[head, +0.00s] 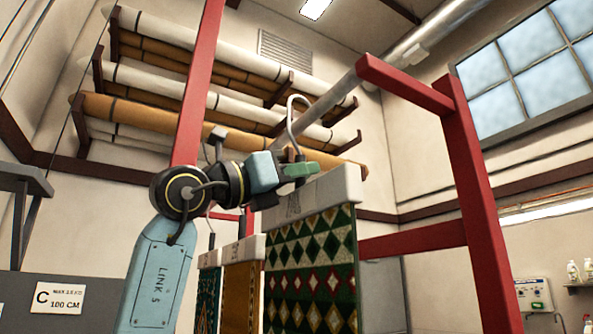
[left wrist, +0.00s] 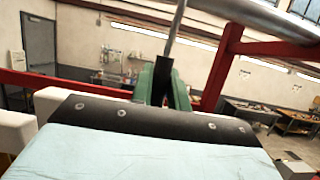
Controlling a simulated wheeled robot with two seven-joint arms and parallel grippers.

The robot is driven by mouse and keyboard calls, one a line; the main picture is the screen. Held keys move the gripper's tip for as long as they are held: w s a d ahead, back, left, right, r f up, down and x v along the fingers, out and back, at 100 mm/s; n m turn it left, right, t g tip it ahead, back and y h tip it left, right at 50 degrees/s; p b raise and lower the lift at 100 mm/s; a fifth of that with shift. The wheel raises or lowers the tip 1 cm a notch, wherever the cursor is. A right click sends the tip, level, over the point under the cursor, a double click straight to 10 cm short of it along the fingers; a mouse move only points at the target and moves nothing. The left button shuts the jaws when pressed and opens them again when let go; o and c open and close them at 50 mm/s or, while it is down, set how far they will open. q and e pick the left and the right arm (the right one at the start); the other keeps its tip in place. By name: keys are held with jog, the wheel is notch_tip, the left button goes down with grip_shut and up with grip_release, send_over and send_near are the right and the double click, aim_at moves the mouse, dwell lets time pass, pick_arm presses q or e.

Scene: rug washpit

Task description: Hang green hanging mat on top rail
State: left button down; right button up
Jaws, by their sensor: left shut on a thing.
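The green hanging mat (head: 310,265), with a green, white and red diamond pattern, hangs upright below a white header bar (head: 325,187). A grey hook (head: 290,118) rises from the bar. My left gripper (head: 298,170) has green fingertips shut on the hook's stem just above the bar. The left wrist view shows the fingers (left wrist: 165,85) around the stem (left wrist: 175,40). The top rail (head: 400,57) is a grey metal pipe running back between red posts. The hook's bend appears above the rail's line; I cannot tell whether it is over the rail. My right gripper is out of view.
An orange mat (head: 241,295) and a teal mat (head: 208,298) hang behind, to the left. Red frame posts (head: 480,200) stand at the right and behind my arm. Rolled rugs (head: 190,65) lie on wall brackets. A sign (head: 58,298) is at lower left.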

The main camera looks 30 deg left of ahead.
aim_at(294, 198)
pick_arm(q)
jog(key=shift+f, duration=0.1)
jog(key=shift+f+b, duration=1.8)
jog(key=shift+f, duration=0.2)
jog(key=c, duration=1.3)
grip_release()
jog(key=b+v, duration=0.4)
jog(key=v, duration=0.9)
jog(key=shift+s+a, duration=0.15)
jog(key=shift+s, duration=0.05)
